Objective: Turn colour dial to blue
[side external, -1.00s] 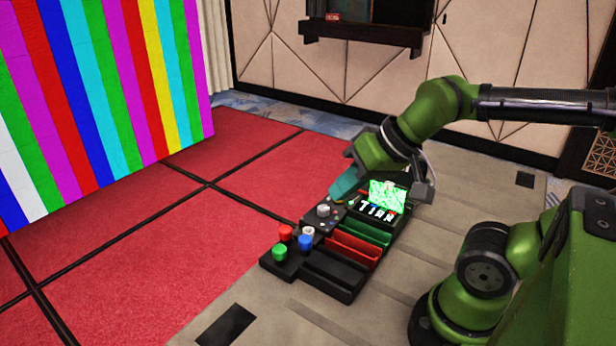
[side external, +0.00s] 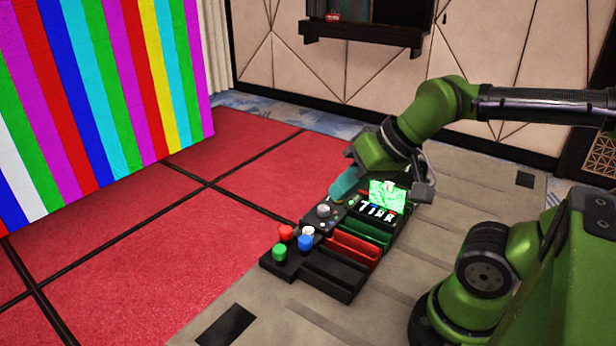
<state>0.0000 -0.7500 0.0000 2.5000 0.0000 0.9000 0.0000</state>
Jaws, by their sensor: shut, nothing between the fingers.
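A black control panel (side external: 318,286) lies on the floor in front of my arm. A grey-white round knob (side external: 323,210) stands on its far left part. I cannot tell for sure whether it is the colour dial, and no pointer mark is readable. Nearer on the panel are red (side external: 286,232), green (side external: 279,252), blue (side external: 305,242) and white (side external: 308,231) knobs. My gripper (side external: 338,198), with a teal part, points down at the panel just right of the grey-white knob. It is shut and holds nothing visible. Its fingertips are small and dark, so contact with the panel is unclear.
A small lit green screen (side external: 387,195) stands at the panel's right, close to my wrist. Red (side external: 353,250) and green (side external: 367,233) trays sit in the panel. A video wall (side external: 100,90) with colour stripes is at left. The red floor (side external: 150,260) is clear.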

